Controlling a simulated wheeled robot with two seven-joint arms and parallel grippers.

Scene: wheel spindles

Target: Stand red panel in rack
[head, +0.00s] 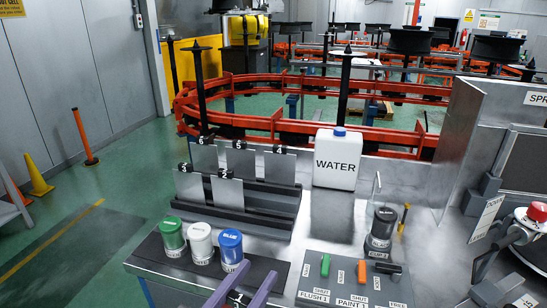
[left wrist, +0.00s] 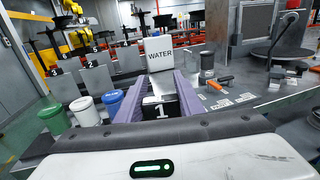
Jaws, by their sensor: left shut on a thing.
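No panel looks red in either view. My left gripper (head: 258,272) reaches in at the bottom of the head view with its purple fingers. In the left wrist view, the left gripper (left wrist: 164,80) is shut on a black clip (left wrist: 160,109) marked 1. My right gripper does not show.
Green (head: 172,234), white (head: 200,240) and blue (head: 230,246) paint pots stand left of the gripper. A white WATER jug (head: 338,158) is behind. A switch panel (head: 350,286) and a dark-topped cup (head: 382,225) are at the right. Bare bench lies between rack and cup.

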